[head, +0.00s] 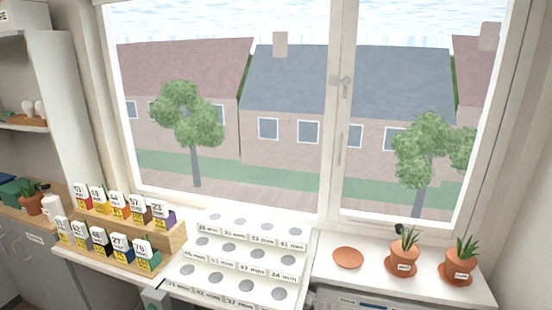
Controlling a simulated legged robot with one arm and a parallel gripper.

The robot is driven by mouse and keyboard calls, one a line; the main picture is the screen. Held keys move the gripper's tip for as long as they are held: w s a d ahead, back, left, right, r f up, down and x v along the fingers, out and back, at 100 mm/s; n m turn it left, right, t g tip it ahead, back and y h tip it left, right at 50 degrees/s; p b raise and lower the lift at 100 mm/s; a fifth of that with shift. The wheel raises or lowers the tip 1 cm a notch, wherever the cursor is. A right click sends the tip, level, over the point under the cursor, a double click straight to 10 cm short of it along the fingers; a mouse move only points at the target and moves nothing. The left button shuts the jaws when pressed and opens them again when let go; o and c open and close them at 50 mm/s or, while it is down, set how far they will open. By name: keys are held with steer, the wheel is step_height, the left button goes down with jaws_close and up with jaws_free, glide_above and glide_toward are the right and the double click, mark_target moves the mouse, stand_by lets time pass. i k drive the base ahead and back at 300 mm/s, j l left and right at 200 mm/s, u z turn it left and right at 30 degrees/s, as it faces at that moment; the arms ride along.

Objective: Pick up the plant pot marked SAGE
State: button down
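Two terracotta pots with spiky green plants stand upright on the white sill at the right in the head view. One is the left pot (402,258); the other is the right pot (460,270). Each stands on a terracotta saucer and has a small white label on its front. The lettering is too small to read, so I cannot tell which pot is marked SAGE. A third terracotta pot with a plant (31,205) stands at the far left, its label not legible.
An empty terracotta saucer (348,258) lies left of the two pots. A white stepped rack (222,264) with grey discs and size labels fills the middle. A wooden stand (172,241) holds several numbered packets. The window (333,120) rises behind the sill.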

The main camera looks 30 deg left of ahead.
mark_target(30, 199)
steer(key=u, duration=2.6)
steer(key=i+j+u, duration=0.4)
steer(key=i, duration=0.55)
steer(key=i+u, duration=0.45)
steer(key=i, duration=0.55)
steer(key=i+z, duration=0.15)
steer(key=i, duration=0.3)
steer(key=i+j+z, duration=0.1)
steer(key=i, duration=0.3)
steer(key=i+j+z, duration=0.15)
steer(key=i, duration=0.3)
steer(key=i+j+z, duration=0.15)
steer(key=i, duration=0.25)
steer(key=i+j+z, duration=1.4)
steer(key=j, duration=0.3)
steer(key=k+l, duration=0.05)
